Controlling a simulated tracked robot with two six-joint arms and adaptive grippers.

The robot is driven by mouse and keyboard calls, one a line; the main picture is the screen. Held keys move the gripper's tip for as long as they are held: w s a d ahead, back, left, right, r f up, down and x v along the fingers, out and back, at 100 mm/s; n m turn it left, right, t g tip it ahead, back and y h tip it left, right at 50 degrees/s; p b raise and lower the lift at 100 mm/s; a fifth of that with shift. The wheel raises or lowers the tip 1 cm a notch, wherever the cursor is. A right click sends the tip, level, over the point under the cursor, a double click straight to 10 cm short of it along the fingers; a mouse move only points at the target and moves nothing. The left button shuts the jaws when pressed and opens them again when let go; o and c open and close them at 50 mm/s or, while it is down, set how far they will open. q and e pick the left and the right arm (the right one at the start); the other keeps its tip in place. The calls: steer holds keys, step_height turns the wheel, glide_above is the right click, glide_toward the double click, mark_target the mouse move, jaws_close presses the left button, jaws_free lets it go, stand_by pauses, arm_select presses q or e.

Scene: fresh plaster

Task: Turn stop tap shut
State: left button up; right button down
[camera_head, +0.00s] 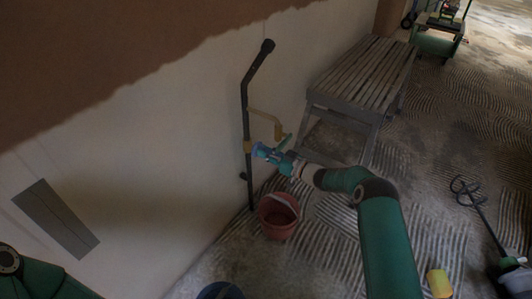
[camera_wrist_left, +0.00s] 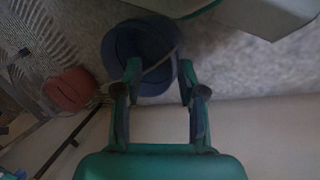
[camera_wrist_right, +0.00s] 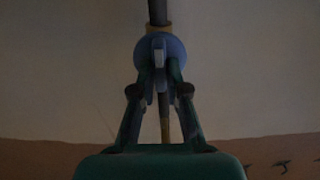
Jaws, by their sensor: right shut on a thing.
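The stop tap (camera_head: 259,149) is a blue round part on a dark upright pipe (camera_head: 247,108) against the wall. In the right wrist view the blue tap (camera_wrist_right: 175,50) has a pale grey bar across its front, below a brass collar (camera_wrist_right: 158,30). My right gripper (camera_head: 270,153) reaches the tap from the right; in its wrist view its fingertips (camera_wrist_right: 158,72) are shut on the tap's front part. The fingers hide part of the tap. My left gripper (camera_wrist_left: 159,75) is open and empty, above a dark blue bucket (camera_wrist_left: 136,47).
A red bucket (camera_head: 279,222) stands on the ridged floor below the pipe. A brass branch (camera_head: 262,114) sticks out just above the tap. A slatted grey bench (camera_head: 362,72) stands at right. A mixer paddle (camera_head: 480,210) lies at far right. A grey trowel-like plate (camera_head: 55,218) shows on the wall.

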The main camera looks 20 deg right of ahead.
steer(key=shift+d, duration=0.1)
steer(key=m+b, duration=0.1)
steer(key=m, duration=1.1)
steer(key=m+b, duration=0.2)
steer(key=m, duration=1)
steer(key=f+m+b, duration=0.1)
steer(key=m, duration=1)
steer(key=shift+d+f+m, duration=0.1)
steer(key=shift+d+m, duration=0.05)
steer(key=shift+m, duration=0.25)
